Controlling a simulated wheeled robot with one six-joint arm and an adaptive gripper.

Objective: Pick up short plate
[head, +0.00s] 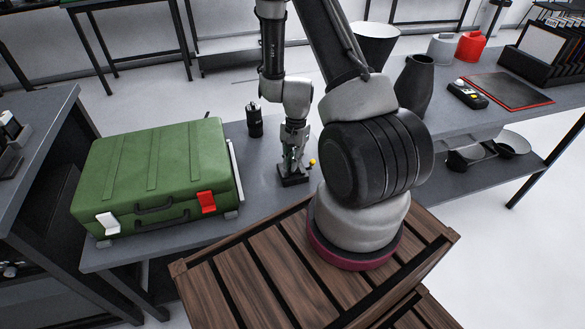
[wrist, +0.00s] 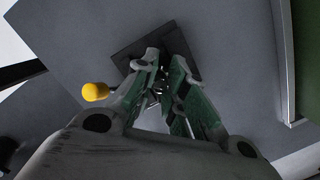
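My gripper (head: 293,172) points down at the grey table, its tips at a small dark flat piece (head: 296,181). In the wrist view my gripper (wrist: 164,58) has its two green-padded fingers close together, with a narrow gap between the tips. The dark square piece (wrist: 126,56) lies under and around the tips. I cannot tell whether it is the short plate, or whether the fingers touch it. Small metallic parts show between the fingers, unclear. A yellow knob (wrist: 95,92) stands beside the left finger and also shows in the head view (head: 312,162).
A green case (head: 150,172) stands left of my gripper. A black cylindrical object (head: 254,121) stands behind it. A dark vase (head: 414,84), a dark flat panel (head: 508,90) and a red container (head: 471,46) are on the right. A slatted wooden crate (head: 225,290) is in front.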

